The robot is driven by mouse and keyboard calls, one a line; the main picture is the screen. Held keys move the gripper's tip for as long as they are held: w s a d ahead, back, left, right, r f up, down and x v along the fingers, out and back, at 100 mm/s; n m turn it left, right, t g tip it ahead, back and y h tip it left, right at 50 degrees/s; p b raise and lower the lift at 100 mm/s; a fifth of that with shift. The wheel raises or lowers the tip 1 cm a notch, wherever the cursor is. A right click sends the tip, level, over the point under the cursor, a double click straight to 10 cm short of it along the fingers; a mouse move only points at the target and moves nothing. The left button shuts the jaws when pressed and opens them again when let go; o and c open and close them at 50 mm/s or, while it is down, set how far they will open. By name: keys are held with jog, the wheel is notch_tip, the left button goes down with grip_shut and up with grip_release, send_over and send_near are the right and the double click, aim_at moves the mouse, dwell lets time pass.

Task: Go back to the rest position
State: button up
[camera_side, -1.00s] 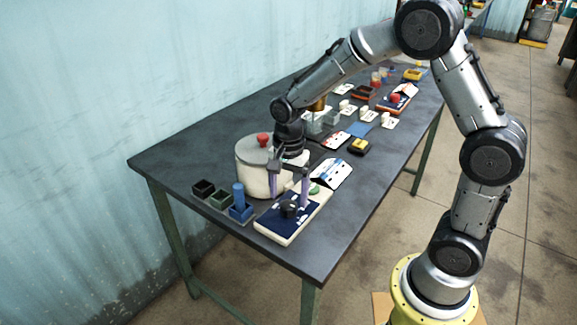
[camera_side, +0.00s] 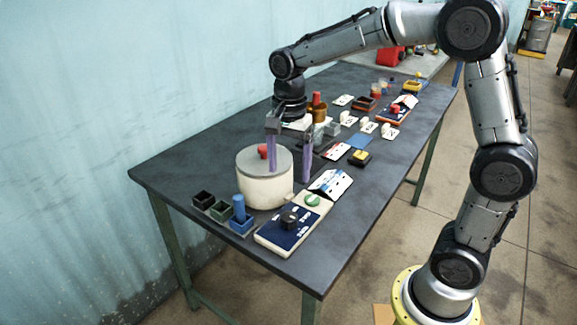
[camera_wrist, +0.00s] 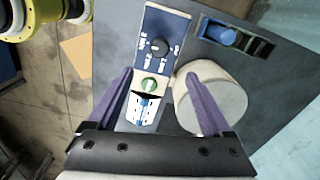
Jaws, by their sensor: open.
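My gripper (camera_side: 289,168) is open and empty, with its two purple fingers pointing down and apart. In the side view it is raised near the white round pot (camera_side: 265,188) with a grey lid and red knob. In the wrist view the gripper (camera_wrist: 156,82) spans the view, and its right finger overlaps the pot (camera_wrist: 218,88). A blue and white control panel (camera_side: 275,240) with a black dial and a green button lies in front of the pot. The panel also shows between the fingers in the wrist view (camera_wrist: 170,30).
A blue peg (camera_side: 239,207) stands in one of the small coloured boxes at the table's left end. A white card stand (camera_side: 331,184), a yellow and black box (camera_side: 360,157) and several cards and containers lie farther back. The dark table's (camera_side: 165,177) left corner is bare.

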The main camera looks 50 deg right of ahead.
jog(key=s+r+n+t, duration=0.4)
jog(key=s+r, duration=0.5)
jog(key=s, duration=0.3)
jog(key=s+a+f+n+t, duration=0.1)
jog(key=s+f+n, duration=0.3)
jog(key=s+n, duration=0.4)
jog(key=shift+f+n+t, duration=0.3)
jog(key=shift+f+n, duration=0.1)
jog(key=shift+n, duration=1.6)
